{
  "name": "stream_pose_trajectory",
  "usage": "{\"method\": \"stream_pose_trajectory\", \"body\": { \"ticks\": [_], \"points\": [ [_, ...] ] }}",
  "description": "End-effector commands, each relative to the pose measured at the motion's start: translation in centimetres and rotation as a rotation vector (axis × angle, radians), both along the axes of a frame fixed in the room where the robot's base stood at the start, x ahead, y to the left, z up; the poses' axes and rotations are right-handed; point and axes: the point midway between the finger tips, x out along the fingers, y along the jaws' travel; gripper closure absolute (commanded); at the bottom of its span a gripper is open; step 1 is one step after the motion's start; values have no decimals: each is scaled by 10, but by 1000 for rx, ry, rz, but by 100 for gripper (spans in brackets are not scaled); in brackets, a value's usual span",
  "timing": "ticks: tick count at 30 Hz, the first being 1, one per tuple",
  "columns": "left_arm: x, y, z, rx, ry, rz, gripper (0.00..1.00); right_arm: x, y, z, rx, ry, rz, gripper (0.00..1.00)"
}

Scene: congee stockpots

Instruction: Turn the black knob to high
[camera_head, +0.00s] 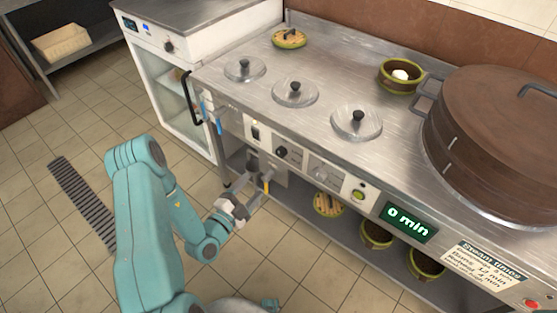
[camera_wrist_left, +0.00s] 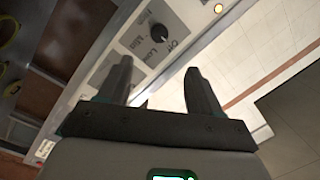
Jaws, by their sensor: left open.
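The black knob (camera_head: 281,152) sits on the front panel of the steel counter, under the row of lidded holes. One label seems to read Off; the knob's exact setting is hard to make out. My left gripper (camera_head: 264,179) is in front of the panel, a little below the knob. In the wrist view the left gripper (camera_wrist_left: 157,72) has its fingers spread and empty, apart from the knob. My right gripper is not in view.
A green button (camera_head: 358,195) and a display (camera_head: 410,222) reading 0 min are farther right on the panel. The tiled floor (camera_head: 60,250) at left is open.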

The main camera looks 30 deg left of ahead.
Motion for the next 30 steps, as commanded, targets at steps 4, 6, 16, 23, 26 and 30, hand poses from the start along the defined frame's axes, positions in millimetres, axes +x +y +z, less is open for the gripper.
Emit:
{"method": "stream_pose_trajectory", "body": {
  "ticks": [4, 6, 16, 23, 26, 30],
  "points": [
    [34, 0, 1, 5, -6, -8, 35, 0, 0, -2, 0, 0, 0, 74],
    [51, 0, 1, 5, -5, -8, 35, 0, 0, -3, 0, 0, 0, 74],
    [123, -1, 1, 3, -3, -10, 35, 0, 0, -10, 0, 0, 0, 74],
    [146, -2, 1, 2, -1, -8, 35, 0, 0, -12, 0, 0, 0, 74],
    [148, -2, 1, 1, 1, -8, 35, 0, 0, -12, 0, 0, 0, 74],
    [148, -2, 1, 1, 1, -8, 35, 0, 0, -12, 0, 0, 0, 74]
  ]
}}
